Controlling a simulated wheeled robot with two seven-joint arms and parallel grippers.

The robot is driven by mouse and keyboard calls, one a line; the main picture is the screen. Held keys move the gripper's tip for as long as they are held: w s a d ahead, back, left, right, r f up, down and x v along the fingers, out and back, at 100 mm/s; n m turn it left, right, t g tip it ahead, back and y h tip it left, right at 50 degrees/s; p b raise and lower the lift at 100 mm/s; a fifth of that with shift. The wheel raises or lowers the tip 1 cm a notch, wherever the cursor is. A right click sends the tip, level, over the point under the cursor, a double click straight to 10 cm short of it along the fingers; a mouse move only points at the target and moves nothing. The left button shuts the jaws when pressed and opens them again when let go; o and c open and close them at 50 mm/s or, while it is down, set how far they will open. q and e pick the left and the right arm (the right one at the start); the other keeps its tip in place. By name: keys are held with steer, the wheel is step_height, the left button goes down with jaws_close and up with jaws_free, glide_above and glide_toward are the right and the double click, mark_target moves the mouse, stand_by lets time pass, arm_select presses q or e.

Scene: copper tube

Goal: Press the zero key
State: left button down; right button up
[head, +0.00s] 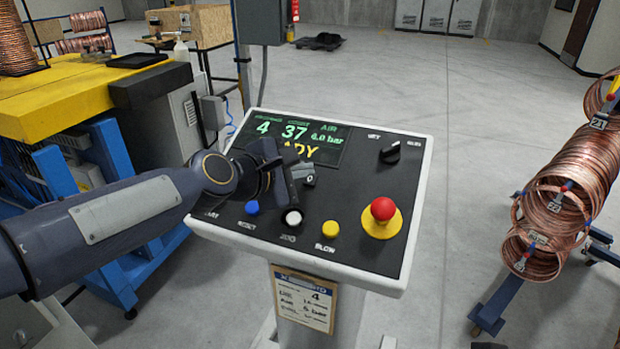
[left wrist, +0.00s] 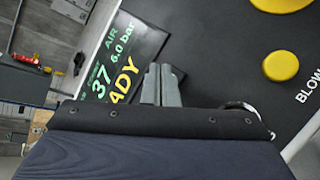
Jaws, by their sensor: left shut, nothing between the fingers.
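The control panel (head: 375,215) is a black sloped face with a white rim. A white round key (head: 292,218) sits in its lower row, with a small blurred label under it that seems to read zero. My left gripper (head: 291,185) is shut and empty, above the panel just up from the white key, apart from it as far as I can tell. In the left wrist view, the shut fingertips (left wrist: 160,84) show over the display's edge, and the white key's rim (left wrist: 240,106) is mostly hidden behind the gripper body. My right gripper is not in view.
A blue button (head: 252,207) lies left of the white key, a yellow button (head: 330,229) right of it. A red mushroom button (head: 383,209) and a black knob (head: 390,152) stand farther right. The display (head: 325,140) is partly covered by my arm. Copper coils (head: 572,180) stand at right.

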arm_select(q)
steer(key=shift+f, duration=0.1)
steer(key=shift+w+d+f, duration=0.1)
steer(key=shift+w+f, duration=0.1)
steer(key=shift+f, duration=0.1)
steer(key=shift+w+f+b, duration=0.15)
steer(key=shift+f+b, duration=0.3)
steer(key=shift+b, duration=0.2)
stand_by(0.6)
stand_by(0.4)
steer(key=shift+s+r+p, duration=0.35)
steer(key=shift+r+p, duration=0.45)
steer(key=shift+p, duration=0.1)
steer(key=r+p, duration=0.1)
steer(key=s+r+p, duration=0.1)
steer(key=r+p, duration=0.1)
steer(key=s+a+r+p, duration=0.1)
steer(key=p, duration=0.1)
steer(key=shift+r, duration=0.35)
steer(key=shift+w, duration=0.1)
